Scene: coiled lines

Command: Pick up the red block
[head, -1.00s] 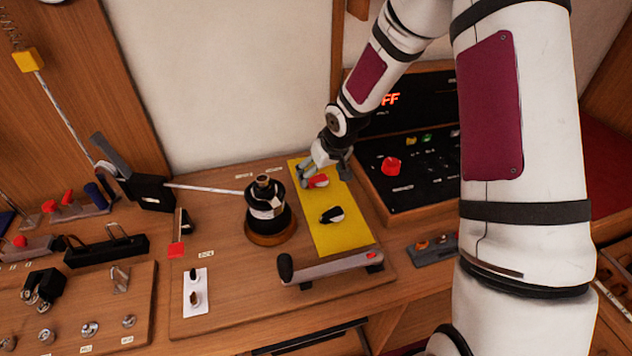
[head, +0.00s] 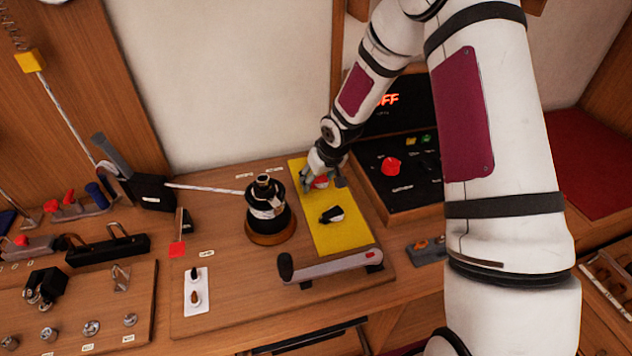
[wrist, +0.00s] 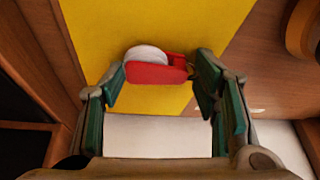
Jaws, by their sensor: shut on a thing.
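The red block (wrist: 155,75) is small, with a pale round part at its back, and sits on the yellow plate (wrist: 100,30). In the head view the red block (head: 320,182) is partly covered by my gripper (head: 323,185), at the plate's far end. In the wrist view my gripper (wrist: 162,78) has one green-lined fingertip at each end of the block and is shut on it. I cannot tell whether the block is clear of the plate.
A black-and-white knob (head: 331,214) sits nearer on the yellow plate. A dark bottle-shaped thing (head: 267,208) stands left of it, a grey lever bar (head: 330,266) in front. A control panel (head: 400,180) with a red knob (head: 391,165) is close on the right.

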